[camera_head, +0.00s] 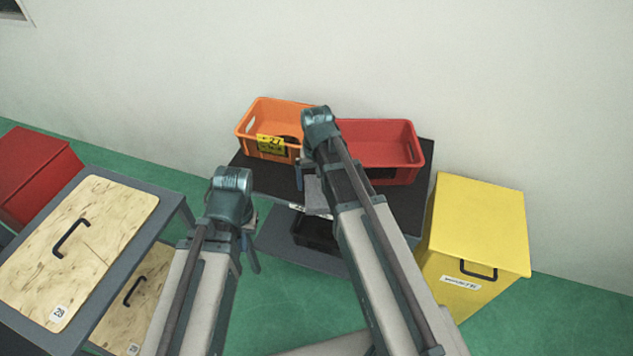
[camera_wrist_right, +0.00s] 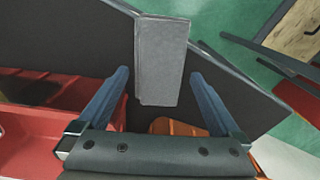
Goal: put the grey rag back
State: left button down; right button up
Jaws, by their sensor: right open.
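The grey rag (camera_wrist_right: 168,50) looks like a folded, flat rectangle in the right wrist view, at the edge of the dark table top (camera_wrist_right: 80,45). Part of it also shows in the head view (camera_head: 317,197), beside my right arm. My right gripper (camera_wrist_right: 159,76) is open, with one finger on each side of the rag's lower end. I cannot tell whether the fingers touch it. In the head view my right gripper (camera_head: 303,178) is mostly hidden by its own wrist. My left gripper (camera_head: 252,250) is over the floor, left of the table, its fingers mostly hidden.
An orange crate (camera_head: 245,128) with a yellow label and a red crate (camera_head: 415,160) stand on the table's back. A black bin (camera_head: 312,235) is on the lower shelf. A yellow box (camera_head: 475,225) stands right; a bench with a wooden lid (camera_head: 100,235) stands left.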

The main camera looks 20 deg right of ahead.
aim_at(317, 192)
notch_tip(317, 192, up, 9)
jog(key=p, duration=0.8)
jog(key=s+a+n+h, duration=0.1)
jog(key=s+a+n, duration=0.5)
jog(key=s+a, duration=0.4)
jog(key=s, duration=0.4)
jog(key=shift+s+a, duration=0.15)
jog(key=shift+a, duration=0.1)
jog(key=shift+r, duration=0.2)
